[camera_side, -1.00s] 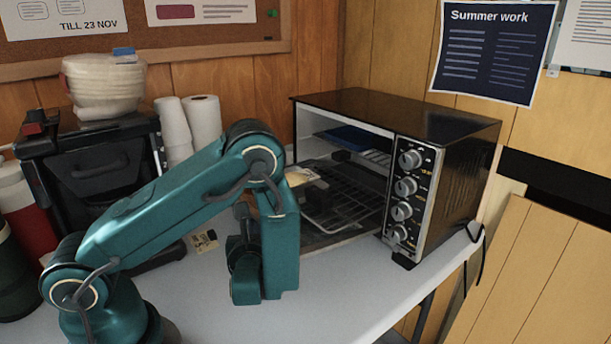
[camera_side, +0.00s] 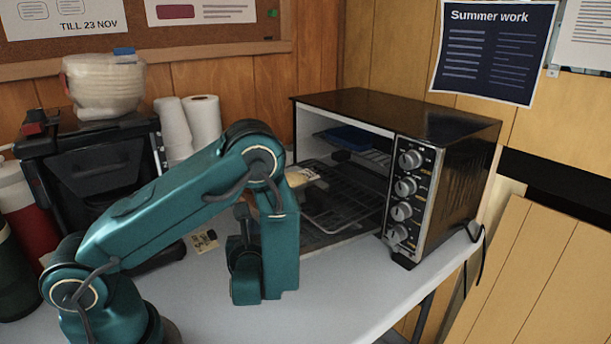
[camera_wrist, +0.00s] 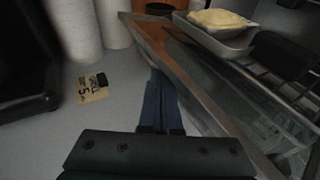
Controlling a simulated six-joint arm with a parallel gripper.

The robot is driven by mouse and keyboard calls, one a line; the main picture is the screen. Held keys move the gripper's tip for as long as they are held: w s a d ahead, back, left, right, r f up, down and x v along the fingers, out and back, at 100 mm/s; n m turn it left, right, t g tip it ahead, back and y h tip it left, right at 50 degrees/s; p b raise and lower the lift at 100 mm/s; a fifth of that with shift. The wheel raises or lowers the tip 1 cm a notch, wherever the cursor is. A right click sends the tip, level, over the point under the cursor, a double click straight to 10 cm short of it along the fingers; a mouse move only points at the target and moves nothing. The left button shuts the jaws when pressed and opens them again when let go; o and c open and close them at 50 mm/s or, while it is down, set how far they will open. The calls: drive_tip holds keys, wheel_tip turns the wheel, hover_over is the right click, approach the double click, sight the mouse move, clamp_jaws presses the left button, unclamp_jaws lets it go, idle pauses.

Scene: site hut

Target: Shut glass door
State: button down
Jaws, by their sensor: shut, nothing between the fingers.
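The toaster oven (camera_side: 455,120) stands open on the table. Its glass door hangs folded down in front, low and nearly flat; its metal-framed edge (camera_wrist: 190,75) and glass pane (camera_wrist: 225,92) cross the wrist view diagonally. My gripper (camera_wrist: 159,82) is shut and empty, with its fingers just left of the door's frame. I cannot tell whether they touch it. In the side view my arm hides the left part of the door and the fingertips.
A wire rack (camera_side: 345,200) and a tray with food (camera_wrist: 222,24) sit at the oven's opening. A small card (camera_wrist: 92,93) lies on the table (camera_side: 350,285), whose front is clear.

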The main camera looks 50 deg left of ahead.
idle(0.3)
drive_tip(key=shift+w+r, duration=0.2)
drive_tip(key=shift+r, duration=0.85)
drive_tip(key=shift+w+r, duration=0.2)
drive_tip(key=shift+r, duration=0.8)
drive_tip(key=shift+w+r, duration=0.25)
drive_tip(key=shift+r, duration=0.3)
drive_tip(key=shift+w+r, duration=0.2)
drive_tip(key=shift+r, duration=0.3)
drive_tip(key=shift+w+r, duration=0.4)
drive_tip(key=shift+r, duration=0.45)
drive_tip(key=shift+w+r, duration=0.6)
drive_tip(key=shift+r, duration=0.3)
drive_tip(key=shift+w+r, duration=0.55)
drive_tip(key=shift+r, duration=0.3)
drive_tip(key=w+r, duration=0.7)
drive_tip(key=w, duration=0.5)
